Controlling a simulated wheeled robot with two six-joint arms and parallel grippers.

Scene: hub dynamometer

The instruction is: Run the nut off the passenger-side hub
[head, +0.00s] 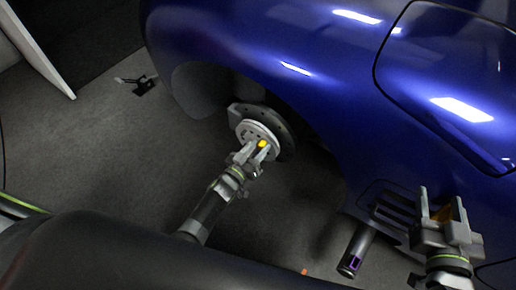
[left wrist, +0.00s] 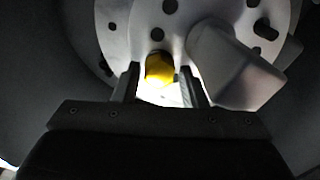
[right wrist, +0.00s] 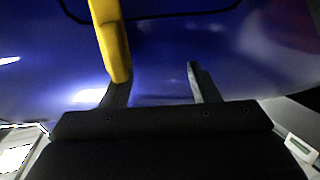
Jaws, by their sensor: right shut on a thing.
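The hub (head: 254,127) is a pale round disc with holes and studs in the wheel arch of the blue car. It fills the top of the left wrist view (left wrist: 205,14). A yellow nut (left wrist: 158,68) sits low on its face and shows in the head view (head: 262,144). My left gripper (head: 262,150) is at the hub, its fingers apart on either side of the nut, with a gap beside its right finger. My right gripper (head: 441,208) is beside the car body, shut on a yellow bar (right wrist: 112,40) that shows by its left finger. The bar's far end is out of view.
The blue car body (head: 300,50) rises close behind both grippers. A grey block (left wrist: 235,65) juts out beside the nut.

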